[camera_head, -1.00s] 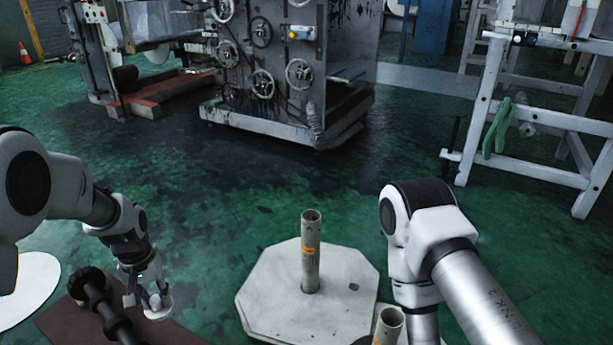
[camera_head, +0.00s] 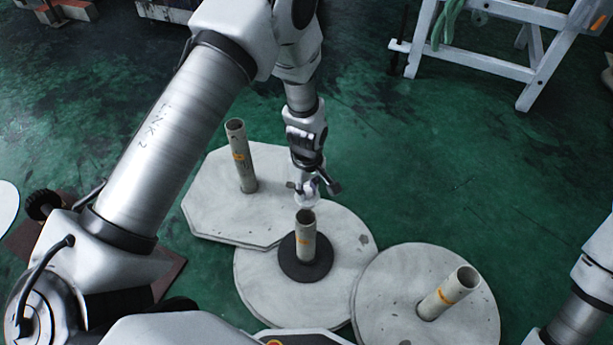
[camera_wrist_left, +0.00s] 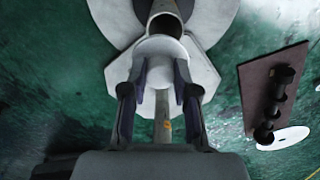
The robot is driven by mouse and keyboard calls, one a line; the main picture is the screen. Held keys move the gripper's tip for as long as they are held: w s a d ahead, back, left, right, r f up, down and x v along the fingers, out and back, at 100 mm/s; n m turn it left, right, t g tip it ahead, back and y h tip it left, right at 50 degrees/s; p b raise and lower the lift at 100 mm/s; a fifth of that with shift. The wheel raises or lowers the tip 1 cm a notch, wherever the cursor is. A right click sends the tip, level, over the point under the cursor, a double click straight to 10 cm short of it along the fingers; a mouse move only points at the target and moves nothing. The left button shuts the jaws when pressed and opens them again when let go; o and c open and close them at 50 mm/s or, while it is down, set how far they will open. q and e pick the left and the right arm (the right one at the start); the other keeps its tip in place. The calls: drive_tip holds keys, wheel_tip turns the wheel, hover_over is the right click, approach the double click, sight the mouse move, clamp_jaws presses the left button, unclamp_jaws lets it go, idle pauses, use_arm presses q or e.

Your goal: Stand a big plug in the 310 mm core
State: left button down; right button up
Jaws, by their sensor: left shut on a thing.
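My left gripper (camera_head: 312,187) is shut on a white round plug (camera_head: 305,200). The plug is just above the open top of the middle core (camera_head: 305,240); I cannot tell whether they touch. This core stands upright on a round board with a dark disc (camera_head: 292,264) around its foot. In the left wrist view the plug (camera_wrist_left: 162,47) is between the fingers, and the open core mouth (camera_wrist_left: 165,14) shows beyond it. Two other cores stand left (camera_head: 240,157) and right (camera_head: 448,292). No marking tells me which is 310 mm. My right gripper is out of view.
The left core stands on an eight-sided pale board (camera_head: 215,210), the right one on a round board (camera_head: 385,290). A brown mat (camera_wrist_left: 249,80) bears dark, knobbed pieces (camera_wrist_left: 280,88). A white trestle (camera_head: 480,55) stands at the back right. Green floor is clear beyond the boards.

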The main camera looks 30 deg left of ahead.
sight(306, 204)
use_arm(q)
drive_tip(key=shift+s+a+r+n, duration=0.1)
drive_tip(key=shift+s+n, duration=0.5)
drive_tip(key=shift+n, duration=0.1)
drive_tip(key=shift+s+f, duration=0.15)
drive_tip(key=shift+f, duration=0.15)
wheel_tip(306, 204, down, 6)
drive_tip(key=b, duration=0.5)
drive_tip(key=shift+a+r+b, duration=0.1)
drive_tip(key=shift+b, duration=0.3)
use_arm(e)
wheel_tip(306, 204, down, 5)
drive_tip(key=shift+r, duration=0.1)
use_arm(q)
drive_tip(key=shift+r, duration=0.15)
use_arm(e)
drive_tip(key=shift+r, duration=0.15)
use_arm(q)
drive_tip(key=shift+w+d+p, duration=0.2)
drive_tip(key=shift+w+p, duration=0.15)
drive_tip(key=shift+p, duration=0.05)
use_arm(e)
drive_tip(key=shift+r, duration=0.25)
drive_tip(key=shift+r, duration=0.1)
use_arm(q)
drive_tip(key=shift+p, duration=0.4)
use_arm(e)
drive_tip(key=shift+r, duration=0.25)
